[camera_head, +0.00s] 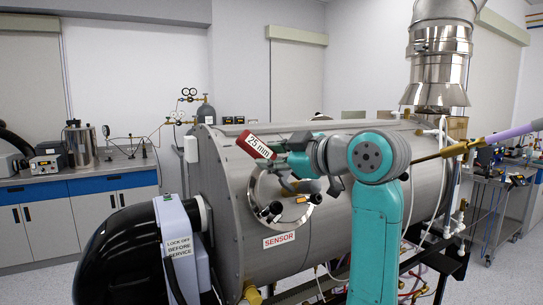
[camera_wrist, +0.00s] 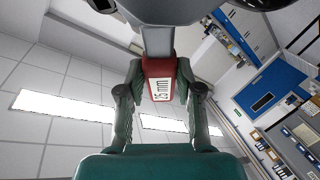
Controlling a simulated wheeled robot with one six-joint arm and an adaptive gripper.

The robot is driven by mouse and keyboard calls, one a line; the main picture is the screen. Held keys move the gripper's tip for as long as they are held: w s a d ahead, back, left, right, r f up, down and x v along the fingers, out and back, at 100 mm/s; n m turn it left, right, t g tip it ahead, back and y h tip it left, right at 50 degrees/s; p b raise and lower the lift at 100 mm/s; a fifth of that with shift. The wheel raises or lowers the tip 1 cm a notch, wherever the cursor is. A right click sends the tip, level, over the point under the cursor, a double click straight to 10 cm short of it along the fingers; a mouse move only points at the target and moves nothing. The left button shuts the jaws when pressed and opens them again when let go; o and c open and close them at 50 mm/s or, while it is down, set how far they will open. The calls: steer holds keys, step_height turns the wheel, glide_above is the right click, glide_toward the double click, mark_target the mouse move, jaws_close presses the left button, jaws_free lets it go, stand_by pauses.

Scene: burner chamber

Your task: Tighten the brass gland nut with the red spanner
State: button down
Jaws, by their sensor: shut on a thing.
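The red spanner (camera_head: 256,146) with a white "25 mm" label shows in the head view in front of the upper part of the round flange. My gripper (camera_head: 277,151) is shut on its handle. In the wrist view the spanner's red handle (camera_wrist: 160,80) sits between both fingers, and its grey shank (camera_wrist: 158,42) runs on toward the top edge. A small brass-coloured fitting (camera_head: 302,199), perhaps the gland nut, shows on the flange below my gripper. The spanner's jaw is not clear, and I cannot tell whether it touches the nut.
The grey burner chamber (camera_head: 225,190) fills the middle. Dark cylindrical ports (camera_head: 270,212) stick out of the flange (camera_head: 262,188), close below my gripper. A black blower (camera_head: 118,258) with a "LOCK OFF" box stands at left front. A bench (camera_head: 100,172) lies behind left, a cart (camera_head: 498,195) right.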

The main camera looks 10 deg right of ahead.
mark_target(286, 174)
steer(key=shift+s+d+f, duration=0.15)
steer(key=shift+d+f, duration=0.55)
steer(key=shift+d, duration=0.1)
stand_by(1.0)
stand_by(0.5)
steer(key=shift+w+d+r+m+t+h, duration=0.2)
steer(key=shift+d+r+m+t, duration=0.1)
steer(key=shift+m, duration=0.45)
steer(key=shift+w+d+r+m+t+h, duration=0.15)
steer(key=shift+w+d+m+t+h, duration=0.1)
steer(key=shift+m, duration=0.5)
steer(key=shift+d+r+m, duration=0.1)
steer(key=shift+d+m, duration=0.05)
steer(key=shift+m, duration=0.25)
steer(key=shift+n, duration=0.4)
steer(key=shift+a, duration=0.25)
steer(key=shift+w+a+r, duration=0.3)
steer(key=shift+a+r, duration=0.4)
steer(key=shift+r, duration=0.25)
steer(key=shift+w+a+r, duration=0.25)
steer(key=shift+a+r, duration=0.4)
steer(key=shift+r, duration=0.25)
